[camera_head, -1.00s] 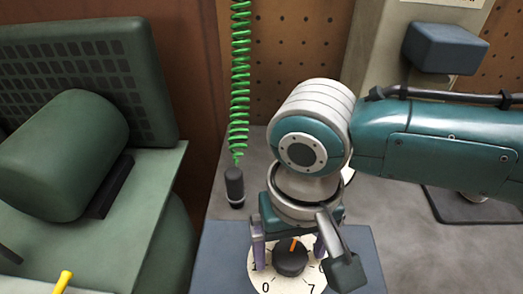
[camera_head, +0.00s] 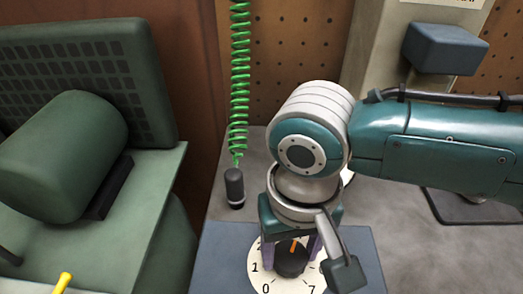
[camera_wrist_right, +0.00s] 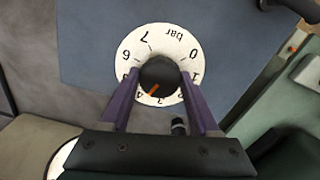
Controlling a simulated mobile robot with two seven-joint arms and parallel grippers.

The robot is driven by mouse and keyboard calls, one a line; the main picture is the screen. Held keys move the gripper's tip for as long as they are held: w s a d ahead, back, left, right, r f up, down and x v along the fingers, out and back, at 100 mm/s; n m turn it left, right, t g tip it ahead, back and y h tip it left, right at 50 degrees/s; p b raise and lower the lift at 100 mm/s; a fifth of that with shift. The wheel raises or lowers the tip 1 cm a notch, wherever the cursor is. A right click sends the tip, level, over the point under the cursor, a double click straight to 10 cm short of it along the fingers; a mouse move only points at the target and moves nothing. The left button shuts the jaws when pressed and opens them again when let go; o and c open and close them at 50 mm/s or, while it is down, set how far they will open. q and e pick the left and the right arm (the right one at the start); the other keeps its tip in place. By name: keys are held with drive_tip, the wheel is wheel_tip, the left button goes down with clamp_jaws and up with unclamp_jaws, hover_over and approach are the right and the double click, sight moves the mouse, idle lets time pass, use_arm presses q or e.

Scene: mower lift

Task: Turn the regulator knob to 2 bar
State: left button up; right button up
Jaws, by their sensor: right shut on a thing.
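The regulator knob (camera_head: 291,261) is black and round, with an orange pointer, on a white numbered dial (camera_head: 263,283). In the right wrist view the knob (camera_wrist_right: 159,76) sits mid-dial (camera_wrist_right: 128,50), and its pointer points between 3 and 4. The 2 is mostly hidden by a finger. My right gripper (camera_head: 291,254) is over the dial from above, its purple fingers shut on the knob from both sides. It also shows in the right wrist view (camera_wrist_right: 161,74). My left gripper is not in view.
The dial is on a blue-grey surface (camera_head: 222,262). A black fitting (camera_head: 235,187) on a green coiled hose (camera_head: 239,80) hangs behind it to the left. A green machine (camera_head: 62,155) stands at left. A blue-grey box (camera_head: 446,48) is at back right.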

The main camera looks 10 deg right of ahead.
drive_tip(key=shift+n+p, duration=0.3)
drive_tip(key=shift+n, duration=0.1)
drive_tip(key=shift+r+n+p, duration=0.1)
drive_tip(key=shift+n+p, duration=0.4)
drive_tip(key=shift+n, duration=0.6)
drive_tip(key=n+p, duration=0.1)
drive_tip(key=n, duration=0.2)
drive_tip(key=shift+n, duration=0.3)
drive_tip(key=n+p, duration=0.1)
drive_tip(key=n, duration=0.4)
drive_tip(key=shift+n, duration=2.2)
